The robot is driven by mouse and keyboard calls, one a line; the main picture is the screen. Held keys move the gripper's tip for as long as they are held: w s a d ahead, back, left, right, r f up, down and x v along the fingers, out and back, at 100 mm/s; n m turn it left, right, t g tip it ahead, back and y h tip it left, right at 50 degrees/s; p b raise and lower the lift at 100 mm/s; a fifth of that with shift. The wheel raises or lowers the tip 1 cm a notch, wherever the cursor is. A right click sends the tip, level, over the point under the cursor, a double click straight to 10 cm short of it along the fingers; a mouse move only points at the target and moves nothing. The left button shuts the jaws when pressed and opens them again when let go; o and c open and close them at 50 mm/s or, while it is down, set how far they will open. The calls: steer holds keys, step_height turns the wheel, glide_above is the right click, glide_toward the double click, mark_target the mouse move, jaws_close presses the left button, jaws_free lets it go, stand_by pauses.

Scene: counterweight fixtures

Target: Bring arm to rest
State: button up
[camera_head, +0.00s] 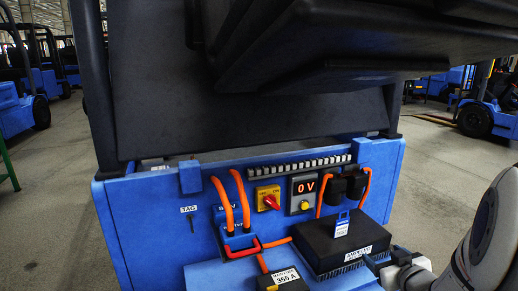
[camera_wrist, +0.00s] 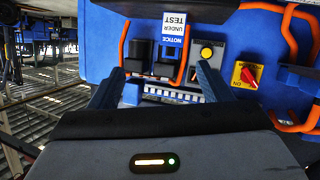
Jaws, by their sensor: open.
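My gripper (camera_wrist: 160,78) is open in the wrist view, with its two dark fingers apart and nothing seen held between them. In the head view my arm enters at the lower right, and its gripper end (camera_head: 398,272) is beside the black box (camera_head: 345,240) on the blue truck. A blue and white tag (camera_head: 342,224) stands on that box. The wrist view is turned over and shows the same tag, reading "NOTICE UNDER TEST" (camera_wrist: 173,30), beyond the fingers. I cannot tell how far the fingertips are from the panel.
A dark overhang (camera_head: 330,60) covers the top. Grey floor (camera_head: 440,160) lies open at right; other blue trucks stand behind.

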steer(key=s+a+r+m+g+h+p, duration=0.1)
steer(key=s+a+r+g+h+p, duration=0.15)
steer(key=r+p, duration=0.35)
steer(key=s+a+r+m+g+h+p, duration=0.1)
steer(key=s+a+r+m+g+p, duration=0.15)
steer(key=r+p, duration=0.4)
steer(key=s+a+r+g+y+p, duration=0.2)
steer(key=s+a+r+g+p, duration=0.4)
steer(key=s+a+r, duration=0.4)
steer(key=s+a+p, duration=0.1)
steer(key=s+a, duration=0.1)
steer(key=s, duration=0.2)
steer(key=shift+g+y, duration=0.3)
steer(key=shift+y, duration=0.05)
